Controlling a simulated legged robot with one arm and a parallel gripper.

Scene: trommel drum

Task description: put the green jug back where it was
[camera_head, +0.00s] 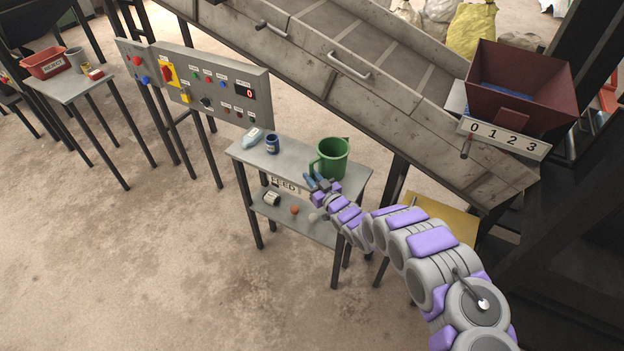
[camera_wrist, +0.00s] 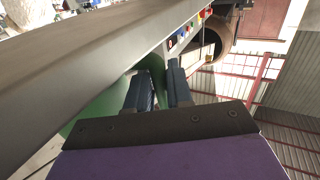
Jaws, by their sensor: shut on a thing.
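The green jug (camera_head: 334,157) is upright at the right end of the top of the small grey table labelled FEED (camera_head: 302,163). I cannot tell whether its base touches the tabletop. My gripper (camera_head: 318,180) reaches it from the front and is shut on the jug, seemingly at its handle on the left side. In the wrist view the jug's green side (camera_wrist: 98,112) shows left of and behind the two fingers of my gripper (camera_wrist: 162,84). The exact grip is partly hidden.
A blue jar (camera_head: 272,144) and a pale bottle (camera_head: 252,138) stand or lie left of the jug. Small items, including a brown ball (camera_head: 294,209), lie on the lower shelf. The sloped conveyor (camera_head: 345,65) passes behind, with a control panel (camera_head: 212,88) at left.

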